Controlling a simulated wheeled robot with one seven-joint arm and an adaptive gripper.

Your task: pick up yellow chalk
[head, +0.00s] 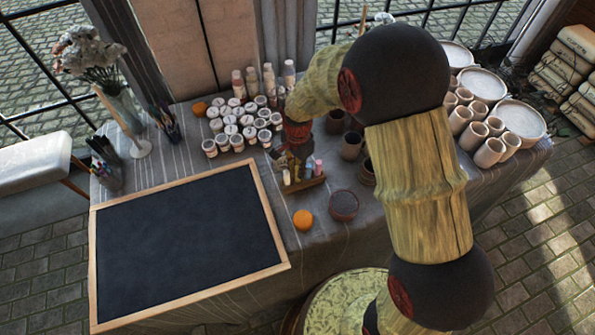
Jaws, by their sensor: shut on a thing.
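A small wooden chalk holder (306,185) stands on the table right of the chalkboard, with several short coloured chalks upright in it. The yellow chalk (287,177) is at its left end. My gripper (285,163) reaches down over this left end and is shut on the yellow chalk. The fingertips are small and dark here, so the exact grip is hard to see. The chalk still appears to be at the holder. A blue chalk (309,171) and a pink chalk (318,167) stand to the right.
A framed chalkboard (185,245) fills the table's front left. An orange (303,220) and a dark bowl (343,205) lie in front of the holder. Several paint jars (237,142) crowd behind my gripper. Cups and plates (484,84) stand right; my arm hides part of the table.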

